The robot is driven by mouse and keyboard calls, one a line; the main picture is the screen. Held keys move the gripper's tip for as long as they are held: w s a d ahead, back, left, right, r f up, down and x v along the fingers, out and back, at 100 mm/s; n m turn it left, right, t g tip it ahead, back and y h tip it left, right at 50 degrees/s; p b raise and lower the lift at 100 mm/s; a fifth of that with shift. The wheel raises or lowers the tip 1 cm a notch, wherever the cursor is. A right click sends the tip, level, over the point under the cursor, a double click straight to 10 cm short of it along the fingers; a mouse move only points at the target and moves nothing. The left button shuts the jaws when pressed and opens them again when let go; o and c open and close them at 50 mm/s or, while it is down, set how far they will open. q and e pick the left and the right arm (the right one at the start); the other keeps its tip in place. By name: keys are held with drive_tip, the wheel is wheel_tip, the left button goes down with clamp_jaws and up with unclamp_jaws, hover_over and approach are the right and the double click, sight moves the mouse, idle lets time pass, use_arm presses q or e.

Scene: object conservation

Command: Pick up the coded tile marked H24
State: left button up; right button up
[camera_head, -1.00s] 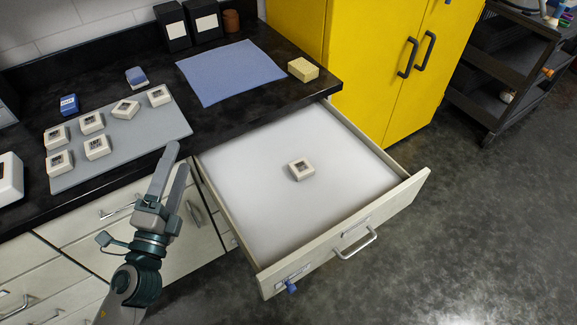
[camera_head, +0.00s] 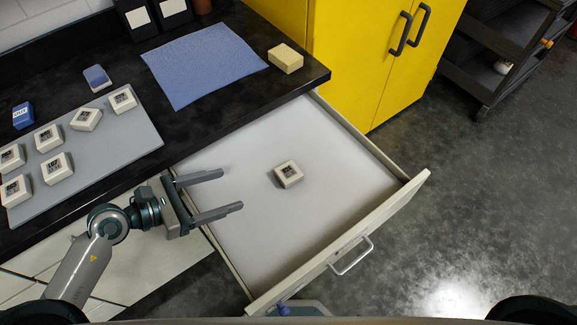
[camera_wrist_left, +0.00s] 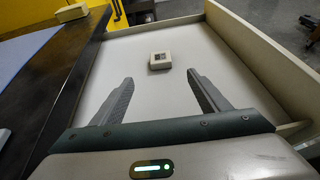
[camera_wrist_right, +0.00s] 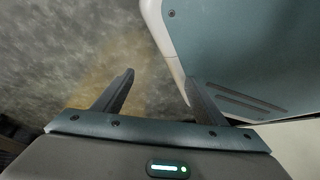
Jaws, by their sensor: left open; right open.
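A small cream tile with a dark marked top (camera_head: 288,174) lies alone on the white floor of the open drawer (camera_head: 250,215). Its marking is too small to read. My left gripper (camera_head: 232,190) is open and empty over the drawer's left side, left of the tile and apart from it. In the left wrist view the tile (camera_wrist_left: 160,60) sits ahead of the open fingers, near the middle. Several similar tiles, one of them here (camera_head: 86,119), stand on a grey mat (camera_head: 118,147) on the counter. My right gripper (camera_wrist_right: 155,95) is open and empty, with the floor behind it.
The drawer's front wall (camera_head: 345,245) and side walls stand around the tile. On the black counter lie a blue cloth (camera_head: 203,65), a yellow block (camera_head: 285,58) and a blue box (camera_head: 23,115). A yellow cabinet (camera_head: 365,60) stands behind the drawer.

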use_arm(q)
drive_tip(key=shift+w+d+f+p, duration=0.2)
drive_tip(key=shift+w+d+p, duration=0.1)
drive_tip(key=shift+d, duration=0.25)
drive_tip(key=p, duration=0.2)
approach(281, 176)
drive_tip(key=w+d, duration=0.2)
drive_tip(key=d, duration=0.1)
drive_tip(key=shift+p, duration=0.4)
drive_tip(key=shift+w+d+f, duration=0.2)
drive_tip(key=shift+d+f, duration=0.1)
use_arm(e)
drive_tip(key=s+d+g+h, duration=0.1)
drive_tip(key=s+d+g, duration=0.2)
drive_tip(key=s, duration=0.8)
drive_tip(key=shift+s+d, duration=0.25)
drive_tip(key=shift+d, duration=0.4)
use_arm(q)
drive_tip(key=shift+f+p+x, duration=0.2)
drive_tip(key=shift+p+x, duration=0.2)
drive_tip(key=shift+x, duration=0.6)
drive_tip(key=shift+f+p+x, duration=0.15)
drive_tip(key=shift+p+x, duration=0.2)
drive_tip(key=shift+x, duration=0.6)
drive_tip(key=shift+w+d+f, duration=0.25)
drive_tip(key=shift+d+f, duration=0.1)
drive_tip(key=shift+d, duration=0.05)
use_arm(e)
drive_tip(key=shift+a+r, duration=0.1)
drive_tip(key=shift+r, duration=0.6)
